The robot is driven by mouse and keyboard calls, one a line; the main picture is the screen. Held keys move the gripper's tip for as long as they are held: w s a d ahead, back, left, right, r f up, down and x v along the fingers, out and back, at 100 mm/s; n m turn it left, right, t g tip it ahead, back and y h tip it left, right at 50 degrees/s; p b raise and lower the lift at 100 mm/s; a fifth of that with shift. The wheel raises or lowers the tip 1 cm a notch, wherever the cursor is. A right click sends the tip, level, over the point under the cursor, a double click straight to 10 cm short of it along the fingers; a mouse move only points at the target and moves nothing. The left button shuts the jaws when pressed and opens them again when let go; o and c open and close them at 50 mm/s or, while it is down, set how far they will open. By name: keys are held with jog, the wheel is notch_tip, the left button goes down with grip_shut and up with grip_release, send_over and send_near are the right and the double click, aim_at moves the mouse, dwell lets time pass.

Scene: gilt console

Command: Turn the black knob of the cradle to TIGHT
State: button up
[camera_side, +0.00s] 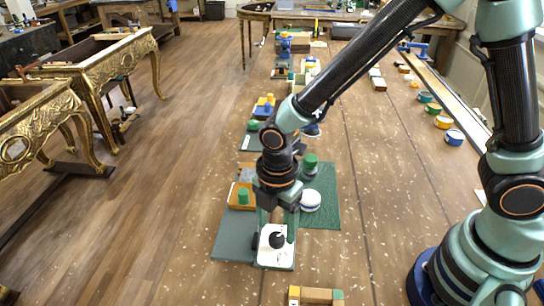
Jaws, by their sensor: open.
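The black knob (277,240) sits on a white plate (271,258) near the front of a grey-green board (231,243). I take this to be the cradle's knob, but the cradle's shape is mostly hidden and no TIGHT marking is readable. My gripper (277,228) points down over the knob, with one finger on its left and one on its right. The jaws are open. I cannot tell whether either finger touches the knob.
A green cylinder (243,196) on an orange block stands close behind left. A white round piece (310,201) and a darker green cylinder (310,161) are on the green mat (327,214). Wooden blocks (316,295) lie at the front.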

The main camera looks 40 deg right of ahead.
aim_at(277, 240)
jog(key=shift+f, duration=1.45)
grip_shut()
